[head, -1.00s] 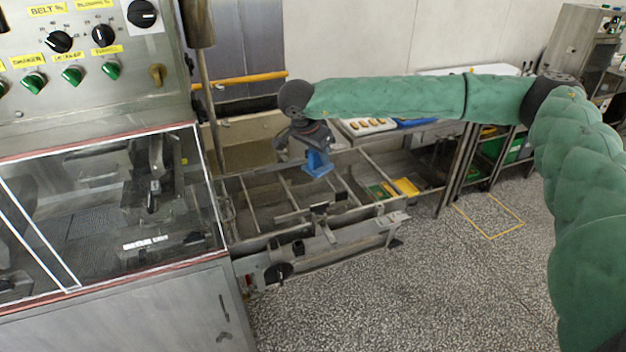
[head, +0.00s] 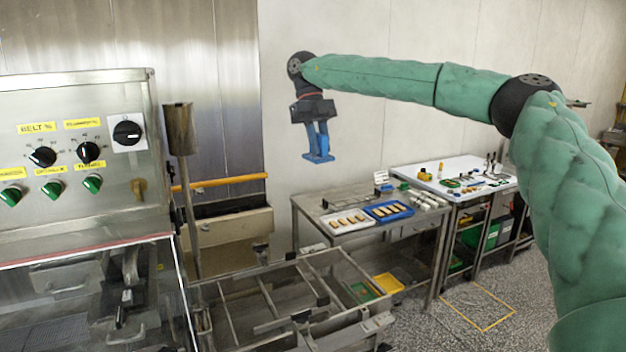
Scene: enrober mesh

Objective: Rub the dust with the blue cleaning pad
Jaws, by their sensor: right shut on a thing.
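My right gripper (head: 318,150) hangs from the end of the green-sleeved arm, fingers pointing down, in front of the pale wall. It is shut on the blue cleaning pad (head: 319,158), which shows as a flat blue piece at the fingertips. The fingers are blue too, so the edge between pad and fingers is hard to tell. Pad and gripper appear in the air, above and behind the metal conveyor frame (head: 262,328) in the picture, touching nothing visible. I cannot make out any dust. My left gripper is not in view.
The control panel (head: 100,135) and clear-covered machine stand at left. A steel table (head: 312,203) holds a white tray (head: 347,221) and a blue tray (head: 388,211) of small pieces. A yellow bin (head: 388,284) sits below. The floor at right is open, with a yellow outline.

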